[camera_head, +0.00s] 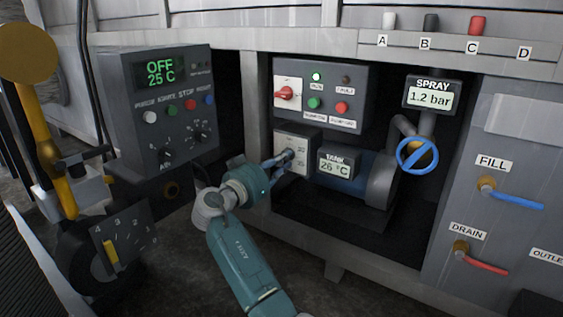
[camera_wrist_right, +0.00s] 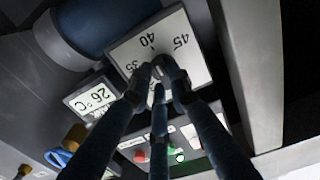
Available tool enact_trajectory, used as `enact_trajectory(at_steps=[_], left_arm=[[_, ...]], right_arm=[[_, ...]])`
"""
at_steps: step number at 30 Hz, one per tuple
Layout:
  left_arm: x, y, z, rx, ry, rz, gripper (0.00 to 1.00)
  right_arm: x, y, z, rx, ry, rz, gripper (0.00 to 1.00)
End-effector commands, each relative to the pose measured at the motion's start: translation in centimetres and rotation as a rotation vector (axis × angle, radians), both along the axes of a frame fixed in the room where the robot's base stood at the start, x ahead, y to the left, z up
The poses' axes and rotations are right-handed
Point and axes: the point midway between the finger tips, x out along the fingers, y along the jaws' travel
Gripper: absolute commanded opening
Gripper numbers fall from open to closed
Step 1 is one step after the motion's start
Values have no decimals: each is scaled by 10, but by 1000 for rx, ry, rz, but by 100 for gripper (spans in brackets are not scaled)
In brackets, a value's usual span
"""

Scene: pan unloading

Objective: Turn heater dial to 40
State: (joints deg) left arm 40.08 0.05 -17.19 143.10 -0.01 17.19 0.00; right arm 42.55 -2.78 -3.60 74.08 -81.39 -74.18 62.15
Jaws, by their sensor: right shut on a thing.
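The heater dial's white plate (camera_head: 296,140) is on a box in the lower middle bay, left of the tank display. In the right wrist view the plate (camera_wrist_right: 192,72) appears rotated, with 35, 40 and 45 legible around its centre. My right gripper (camera_head: 284,158) reaches the plate from the lower left. In the wrist view its fingers (camera_wrist_right: 162,72) are closed together on the dial knob at the plate's middle. The fingers cover most of the knob, so I cannot tell its exact setting. The tank display (camera_head: 337,166) reads 26 °C. My left gripper is not in view.
A control panel (camera_head: 318,95) with a red switch and buttons sits just above the dial. The blue tank (camera_head: 372,178) is to its right. A grey control box (camera_head: 160,110) reading OFF 25 C stands left. A blue handwheel (camera_head: 417,155) is further right.

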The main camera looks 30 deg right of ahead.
Motion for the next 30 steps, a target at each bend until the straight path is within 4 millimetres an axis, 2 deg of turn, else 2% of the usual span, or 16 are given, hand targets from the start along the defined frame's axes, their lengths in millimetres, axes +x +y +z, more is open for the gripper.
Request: enact_trajectory(at_steps=[9, 10, 12, 13, 23, 30], left_arm=[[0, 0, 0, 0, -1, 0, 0], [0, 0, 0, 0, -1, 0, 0], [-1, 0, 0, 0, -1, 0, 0], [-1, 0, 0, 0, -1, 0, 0], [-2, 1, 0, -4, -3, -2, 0], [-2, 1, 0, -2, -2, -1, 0]], right_arm=[[-1, -1, -3, 5, 3, -4, 0], [-1, -1, -3, 5, 4, -4, 20], [-1, -1, -3, 5, 4, -3, 34], [-1, -1, -3, 4, 4, -3, 38], [-1, 3, -1, 2, 1, 0, 38], [-14, 35, -2, 4, 2, 2, 38]])
